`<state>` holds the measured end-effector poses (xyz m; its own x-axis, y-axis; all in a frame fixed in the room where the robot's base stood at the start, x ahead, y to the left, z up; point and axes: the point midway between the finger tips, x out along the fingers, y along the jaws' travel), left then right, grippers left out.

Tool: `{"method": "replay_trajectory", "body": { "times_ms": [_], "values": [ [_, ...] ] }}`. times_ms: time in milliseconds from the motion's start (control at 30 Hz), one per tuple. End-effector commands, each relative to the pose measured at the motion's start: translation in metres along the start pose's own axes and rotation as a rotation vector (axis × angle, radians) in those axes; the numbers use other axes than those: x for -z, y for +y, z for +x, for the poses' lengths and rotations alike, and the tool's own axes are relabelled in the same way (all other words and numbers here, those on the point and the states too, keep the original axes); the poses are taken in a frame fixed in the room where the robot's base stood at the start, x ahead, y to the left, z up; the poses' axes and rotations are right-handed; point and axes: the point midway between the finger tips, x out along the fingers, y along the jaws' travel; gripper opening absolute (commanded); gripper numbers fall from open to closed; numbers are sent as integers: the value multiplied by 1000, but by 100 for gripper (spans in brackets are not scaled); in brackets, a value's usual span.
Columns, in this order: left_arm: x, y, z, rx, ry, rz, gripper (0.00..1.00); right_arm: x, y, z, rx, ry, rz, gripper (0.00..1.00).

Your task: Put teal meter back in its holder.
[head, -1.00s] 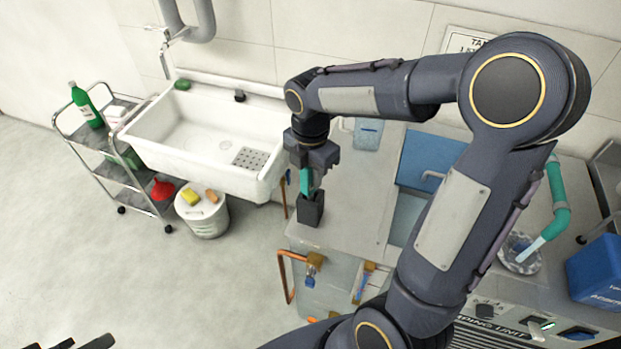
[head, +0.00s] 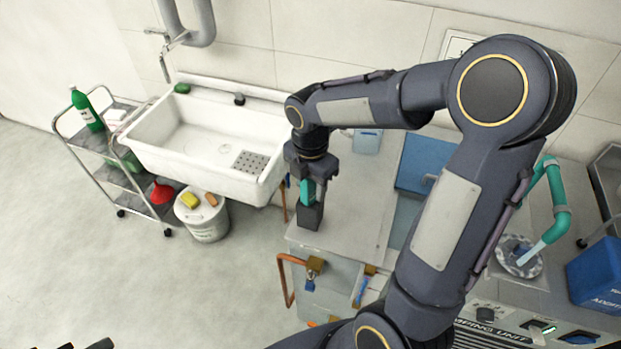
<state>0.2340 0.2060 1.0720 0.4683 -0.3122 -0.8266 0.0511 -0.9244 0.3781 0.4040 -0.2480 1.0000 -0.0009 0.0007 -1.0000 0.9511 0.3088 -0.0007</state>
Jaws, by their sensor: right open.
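The teal meter (head: 307,191) stands upright with its lower end in the dark holder (head: 310,214), near the front left corner of the grey unit top. My right gripper (head: 310,182) points down around the upper part of the meter, with its jaws open. How deep the meter sits in the holder is hidden. For my left gripper, only a dark bit (head: 98,344) shows at the bottom left edge, and its jaws cannot be made out.
A white sink (head: 205,140) stands to the left, with a bucket (head: 203,215) carrying sponges below it. A trolley (head: 115,165) with a green bottle stands further left. A blue box (head: 598,275) and teal pipe (head: 559,195) are at right. My right arm covers much of the unit.

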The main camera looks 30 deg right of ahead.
Motion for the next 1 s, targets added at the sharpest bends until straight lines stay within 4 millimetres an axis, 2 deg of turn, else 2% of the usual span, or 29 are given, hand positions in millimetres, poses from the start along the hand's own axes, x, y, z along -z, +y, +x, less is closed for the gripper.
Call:
{"method": "replay_trajectory", "body": {
  "times_ms": [167,400,600,767,867,967,1000],
  "values": [
    [0,0,-1,0,0,0,36,-1,1,-18,-6,-2,1,45],
    [0,0,-1,0,0,0,36,0,1,-70,-8,-2,1,45],
    [1,0,-1,0,0,0,36,0,1,-105,-5,-1,-1,45],
    [1,1,-1,0,0,0,36,0,-1,-120,-4,1,8,45],
    [1,1,-1,0,0,0,36,3,-12,-124,-31,14,108,45],
    [1,1,-1,0,0,0,36,12,-39,-125,-93,62,362,45],
    [1,1,-1,0,0,0,36,17,-52,-124,-123,93,500,45]
  ]
}}
